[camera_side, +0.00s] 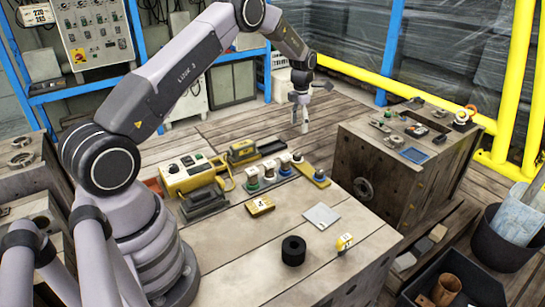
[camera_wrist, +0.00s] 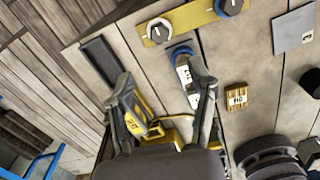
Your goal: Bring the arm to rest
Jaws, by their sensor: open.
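My gripper (camera_side: 308,104) hangs from my raised arm beyond the far edge of the wooden bench (camera_side: 225,262), above the plank floor. In the wrist view, my gripper (camera_wrist: 160,88) has its two fingers spread apart with nothing held between them. Behind the fingers, in that view, lie bench boards and part of a yellow device (camera_wrist: 138,118). The gripper appears clear of everything on the bench. The exact height above the floor is hard to tell.
The bench holds a yellow device (camera_side: 187,175), several coloured knobs, a small yellow box (camera_side: 260,206), a grey plate (camera_side: 321,216) and a black ring (camera_side: 293,251). A wooden crate (camera_side: 400,175) stands right. Yellow rails (camera_side: 370,77) and blue shelving (camera_side: 140,75) stand behind.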

